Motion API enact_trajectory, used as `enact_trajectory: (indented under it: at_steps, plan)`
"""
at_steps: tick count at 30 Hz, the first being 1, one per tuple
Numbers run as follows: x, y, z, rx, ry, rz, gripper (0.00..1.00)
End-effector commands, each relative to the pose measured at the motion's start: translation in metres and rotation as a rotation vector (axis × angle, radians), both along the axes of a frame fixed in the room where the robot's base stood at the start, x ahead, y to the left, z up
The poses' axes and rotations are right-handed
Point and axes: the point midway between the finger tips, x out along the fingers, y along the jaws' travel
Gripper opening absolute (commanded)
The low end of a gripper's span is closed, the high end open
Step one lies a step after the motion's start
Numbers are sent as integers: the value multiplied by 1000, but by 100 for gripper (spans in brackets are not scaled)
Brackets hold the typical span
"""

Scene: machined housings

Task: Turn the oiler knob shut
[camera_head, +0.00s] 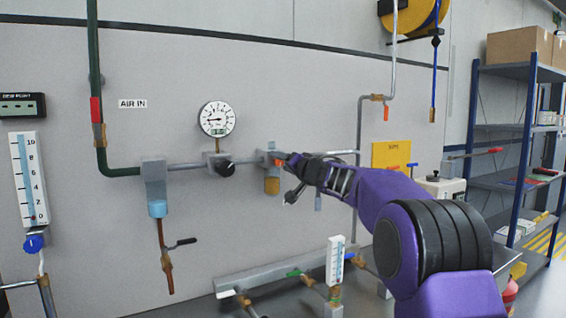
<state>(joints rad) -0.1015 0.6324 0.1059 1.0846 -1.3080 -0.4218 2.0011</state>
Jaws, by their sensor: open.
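The oiler looks to be the grey-topped unit with an amber bowl (272,186) on the wall pipe, right of the round gauge. A small orange-red spot (278,162) shows at its upper right, by my fingers; I cannot tell whether it is the oiler knob. My purple arm reaches in from the lower right. My dark gripper (288,178) is open just right of the oiler and partly covers its right side. It is too small in view to tell whether a finger touches the oiler.
A black regulator knob (227,169) sits below the gauge (217,118), left of the oiler. A filter with a blue bowl (157,208) hangs further left. A flow tube (335,260) and valves stand below my arm. Shelves (520,130) stand at right.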

Motion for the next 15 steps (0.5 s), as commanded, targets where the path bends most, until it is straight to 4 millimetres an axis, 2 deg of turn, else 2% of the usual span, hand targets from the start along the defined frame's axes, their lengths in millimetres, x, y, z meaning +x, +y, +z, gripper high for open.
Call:
enact_trajectory:
  at_steps: [6, 8, 15]
  plan:
    - [0, 0, 0, 0, 0, 0, 66]
    - [0, 0, 0, 0, 0, 0, 57]
    - [0, 0, 0, 0, 0, 0, 14]
